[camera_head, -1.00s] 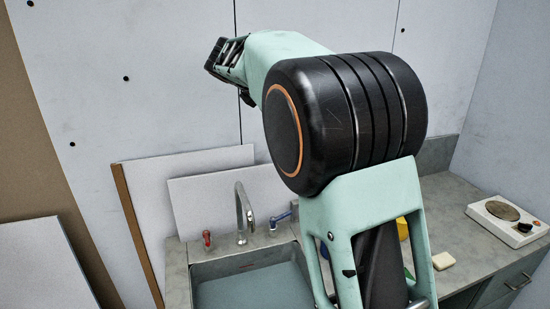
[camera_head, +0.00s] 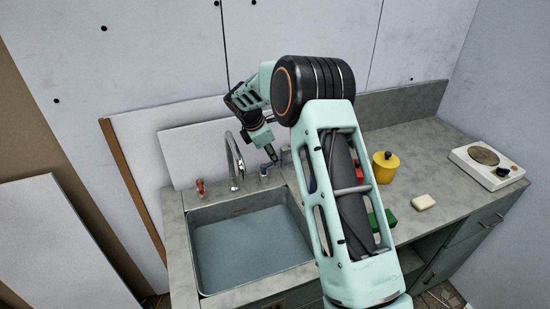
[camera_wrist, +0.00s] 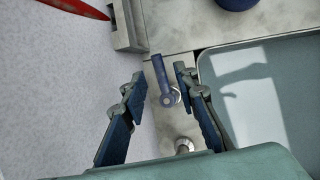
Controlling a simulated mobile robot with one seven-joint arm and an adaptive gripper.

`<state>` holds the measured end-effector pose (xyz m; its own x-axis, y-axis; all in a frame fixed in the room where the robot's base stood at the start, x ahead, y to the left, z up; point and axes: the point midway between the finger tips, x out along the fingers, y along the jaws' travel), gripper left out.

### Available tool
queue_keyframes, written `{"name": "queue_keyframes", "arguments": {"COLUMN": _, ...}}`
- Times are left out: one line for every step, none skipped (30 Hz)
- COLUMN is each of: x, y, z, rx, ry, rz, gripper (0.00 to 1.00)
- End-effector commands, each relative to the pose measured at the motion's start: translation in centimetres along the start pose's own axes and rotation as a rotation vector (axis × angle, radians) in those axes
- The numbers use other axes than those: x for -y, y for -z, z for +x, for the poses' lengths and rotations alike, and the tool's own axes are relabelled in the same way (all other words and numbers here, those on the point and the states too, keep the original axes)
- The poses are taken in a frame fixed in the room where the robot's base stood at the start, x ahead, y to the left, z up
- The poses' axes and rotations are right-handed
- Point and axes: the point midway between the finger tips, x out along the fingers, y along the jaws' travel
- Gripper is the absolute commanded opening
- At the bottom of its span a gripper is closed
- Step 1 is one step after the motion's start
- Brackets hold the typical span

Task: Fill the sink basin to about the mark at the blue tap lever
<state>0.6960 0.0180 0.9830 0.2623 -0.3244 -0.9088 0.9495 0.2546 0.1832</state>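The sink basin (camera_head: 196,262) is set in the grey counter in the head view. A flat blue-grey surface fills its inside; I cannot tell its depth, and I see no mark. The curved metal spout (camera_head: 240,160) stands behind it, with no stream visible. The blue tap lever (camera_head: 265,169) is right of the spout. In the wrist view the blue tap lever (camera_wrist: 160,72) lies between the two fingers of my gripper (camera_wrist: 161,76), with gaps on both sides. My gripper is open and points down at it. The basin (camera_wrist: 203,75) also shows at the right there.
A red tap lever (camera_head: 201,187) is left of the spout. A yellow container (camera_head: 385,168), a pale block (camera_head: 423,202), green items (camera_head: 380,220) and a hotplate (camera_head: 487,166) are on the counter at right. Boards (camera_head: 137,140) lean behind the sink.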

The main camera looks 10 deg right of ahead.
Motion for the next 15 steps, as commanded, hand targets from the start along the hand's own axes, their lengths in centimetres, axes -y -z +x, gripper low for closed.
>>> {"name": "queue_keyframes", "arguments": {"x": 0.1, "y": -0.1, "z": 0.8, "rx": 0.000, "ry": 0.002, "rz": 0.000, "gripper": 0.27}}
{"name": "queue_keyframes", "arguments": {"x": 0.0, "y": -0.1, "z": 1.2, "rx": 0.001, "ry": 0.002, "rz": 0.000, "gripper": 0.27}}
{"name": "queue_keyframes", "arguments": {"x": 0.0, "y": -0.1, "z": 1.8, "rx": 0.001, "ry": 0.001, "rz": 0.000, "gripper": 0.27}}
{"name": "queue_keyframes", "arguments": {"x": 0.0, "y": -0.1, "z": 2.1, "rx": 0.001, "ry": 0.000, "rz": 0.001, "gripper": 0.27}}
{"name": "queue_keyframes", "arguments": {"x": 0.0, "y": -0.1, "z": 2.4, "rx": 0.001, "ry": 0.000, "rz": 0.001, "gripper": 0.27}}
{"name": "queue_keyframes", "arguments": {"x": 0.0, "y": -0.1, "z": 2.7, "rx": 0.001, "ry": 0.000, "rz": 0.001, "gripper": 0.27}}
{"name": "queue_keyframes", "arguments": {"x": 0.0, "y": -0.1, "z": 2.9, "rx": 0.001, "ry": 0.001, "rz": 0.001, "gripper": 0.27}}
{"name": "queue_keyframes", "arguments": {"x": 0.0, "y": -0.1, "z": 3.0, "rx": 0.001, "ry": 0.000, "rz": 0.001, "gripper": 0.27}}
{"name": "queue_keyframes", "arguments": {"x": 0.0, "y": -0.1, "z": 3.2, "rx": 0.002, "ry": 0.000, "rz": 0.001, "gripper": 0.27}}
{"name": "queue_keyframes", "arguments": {"x": 0.0, "y": -0.1, "z": 3.2, "rx": 0.002, "ry": 0.000, "rz": 0.001, "gripper": 0.27}}
{"name": "queue_keyframes", "arguments": {"x": 0.0, "y": -0.1, "z": 3.3, "rx": 0.002, "ry": -0.001, "rz": 0.001, "gripper": 0.27}}
{"name": "queue_keyframes", "arguments": {"x": 0.0, "y": -0.1, "z": 3.3, "rx": 0.002, "ry": -0.001, "rz": 0.001, "gripper": 0.27}}
{"name": "queue_keyframes", "arguments": {"x": 0.0, "y": -0.1, "z": 3.3, "rx": 0.002, "ry": -0.001, "rz": 0.001, "gripper": 0.27}}
{"name": "queue_keyframes", "arguments": {"x": 0.0, "y": -0.1, "z": 3.3, "rx": 0.002, "ry": -0.001, "rz": 0.001, "gripper": 0.27}}
{"name": "queue_keyframes", "arguments": {"x": 0.0, "y": -0.1, "z": 3.3, "rx": 0.002, "ry": -0.001, "rz": 0.001, "gripper": 0.27}}
